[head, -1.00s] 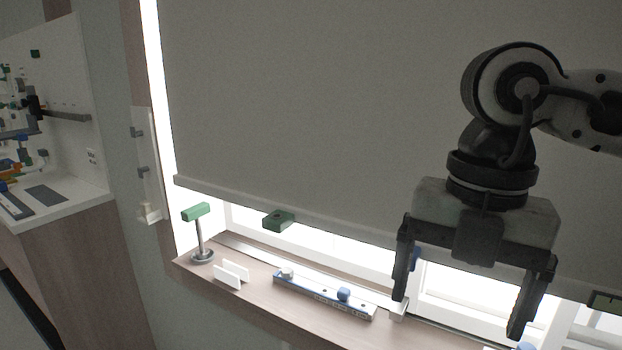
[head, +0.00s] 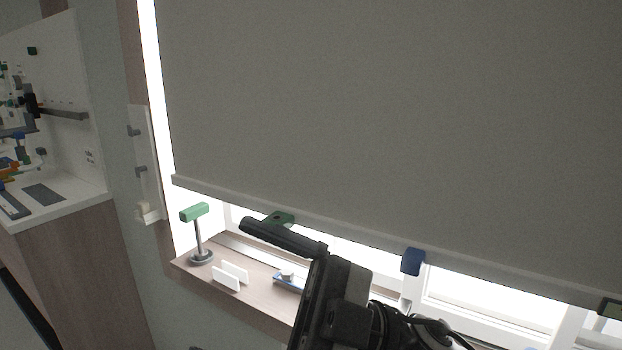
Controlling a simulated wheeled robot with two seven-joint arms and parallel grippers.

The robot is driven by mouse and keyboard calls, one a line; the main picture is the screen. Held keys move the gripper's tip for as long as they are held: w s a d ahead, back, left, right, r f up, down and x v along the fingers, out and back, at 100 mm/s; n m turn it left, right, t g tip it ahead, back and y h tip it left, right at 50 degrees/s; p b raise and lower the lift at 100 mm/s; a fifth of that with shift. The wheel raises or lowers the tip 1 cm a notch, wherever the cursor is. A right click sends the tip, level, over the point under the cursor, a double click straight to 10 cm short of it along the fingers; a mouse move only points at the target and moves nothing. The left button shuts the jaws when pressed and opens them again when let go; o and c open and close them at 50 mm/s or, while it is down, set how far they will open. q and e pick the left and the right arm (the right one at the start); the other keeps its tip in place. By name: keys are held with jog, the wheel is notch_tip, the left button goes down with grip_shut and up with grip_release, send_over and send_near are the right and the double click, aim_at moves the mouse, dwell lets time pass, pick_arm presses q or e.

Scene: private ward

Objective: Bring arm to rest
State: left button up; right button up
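My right arm comes in from the bottom, right of the middle. Its gripper (head: 285,240) is turned sideways. One dark finger points left, at the far end of the wide palm, so the gripper looks open; the other finger is below the picture edge. Nothing shows in its grip. The finger overlaps the lower part of a green tab (head: 283,217) at the blind's lower edge; I cannot tell whether they touch. My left gripper is not in view.
A grey roller blind (head: 390,120) hangs over the window, with a blue tab (head: 412,261) on its lower edge. The wooden sill (head: 240,298) bears a green-topped stand (head: 198,235), a white holder (head: 228,276) and a blue-white strip (head: 288,279). A white-panelled cabinet (head: 65,218) stands left.

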jog(key=w+d+f+m+t+h, duration=0.5)
jog(key=f+m+t+h, duration=0.1)
jog(key=f+m+t, duration=0.4)
jog(key=w+d+f+m+t+h, duration=0.45)
jog(key=f+m+t+h, duration=0.3)
jog(key=m+t, duration=0.3)
jog(key=s+d+f+m+g+h, duration=0.1)
jog(key=s+d+f+g+h, duration=0.1)
jog(key=f, duration=0.5)
jog(key=s+d+f+m+g+h, duration=0.2)
jog(key=s+d+f+g+h, duration=0.1)
jog(key=s+f, duration=0.3)
jog(key=s+d+f+m+g+h, duration=0.2)
jog(key=s+d+f, duration=0.3)
jog(key=f, duration=0.5)
